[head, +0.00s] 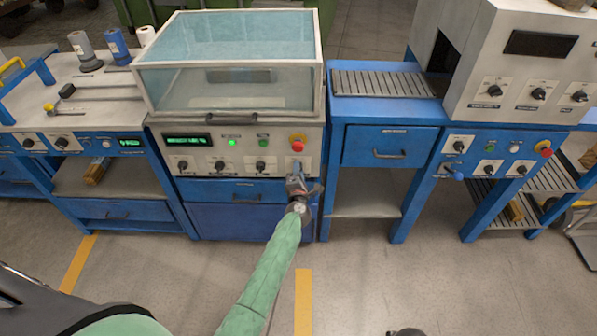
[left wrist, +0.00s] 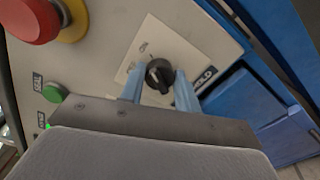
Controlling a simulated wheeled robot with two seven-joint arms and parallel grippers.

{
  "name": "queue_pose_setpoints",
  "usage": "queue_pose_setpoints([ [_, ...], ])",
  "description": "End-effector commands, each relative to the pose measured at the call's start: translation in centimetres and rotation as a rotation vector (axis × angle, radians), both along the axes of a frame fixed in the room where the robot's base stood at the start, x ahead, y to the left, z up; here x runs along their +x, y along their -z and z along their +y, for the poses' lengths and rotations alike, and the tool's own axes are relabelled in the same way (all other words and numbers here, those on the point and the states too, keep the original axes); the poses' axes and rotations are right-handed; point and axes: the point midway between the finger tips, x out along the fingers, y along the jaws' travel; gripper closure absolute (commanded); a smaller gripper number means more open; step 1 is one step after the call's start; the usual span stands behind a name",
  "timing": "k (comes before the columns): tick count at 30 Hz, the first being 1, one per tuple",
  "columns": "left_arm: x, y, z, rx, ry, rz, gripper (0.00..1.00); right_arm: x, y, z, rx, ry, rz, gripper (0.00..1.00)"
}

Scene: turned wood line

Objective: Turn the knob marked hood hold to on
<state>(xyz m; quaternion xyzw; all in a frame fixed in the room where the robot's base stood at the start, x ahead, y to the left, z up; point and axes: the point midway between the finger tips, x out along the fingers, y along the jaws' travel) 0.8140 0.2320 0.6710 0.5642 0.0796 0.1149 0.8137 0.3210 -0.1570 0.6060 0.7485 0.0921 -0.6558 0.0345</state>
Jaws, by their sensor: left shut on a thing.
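The hood hold knob (left wrist: 159,76) is a round black knob on a pale plate in the left wrist view. A label ending in "HOLD" shows beside it, partly covered by a finger. My left gripper (left wrist: 161,84) has its two blue fingers on either side of the knob and is shut on it. In the head view my left gripper (head: 297,187) is at the lower right of the middle machine's control panel and hides the knob. My right gripper is not clearly in view.
A red emergency button (left wrist: 30,20) on a yellow base and a green button (left wrist: 55,93) are near the gripper. A clear hood (head: 230,90) sits on the machine above the panel. Other black knobs (head: 219,165) line the panel. Blue drawers (head: 235,190) are below.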

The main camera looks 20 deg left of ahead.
Motion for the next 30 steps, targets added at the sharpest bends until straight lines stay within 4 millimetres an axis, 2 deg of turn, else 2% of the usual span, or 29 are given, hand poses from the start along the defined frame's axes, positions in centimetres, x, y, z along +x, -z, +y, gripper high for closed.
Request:
queue_pose_setpoints([
  [1,0.0,0.1,-0.2,0.000,0.003,0.001,0.64,0.0,0.0,0.0,0.000,0.000,0.000,0.64],
  [4,0.0,0.1,-0.1,0.000,0.003,0.001,0.46,-0.1,0.0,0.0,0.000,-0.001,0.001,0.64],
  [16,-0.6,0.1,-0.3,-0.001,0.001,0.000,0.46,-0.1,0.0,-0.1,-0.002,-0.001,0.003,0.64],
  [20,-2.1,0.2,-0.7,-0.001,0.001,0.002,0.46,-0.1,-0.6,-0.1,-0.001,-0.001,0.003,0.64],
  [30,-6.4,0.2,-2.0,-0.001,0.002,0.001,0.46,-0.3,-3.6,0.2,0.009,0.003,-0.004,0.64],
])
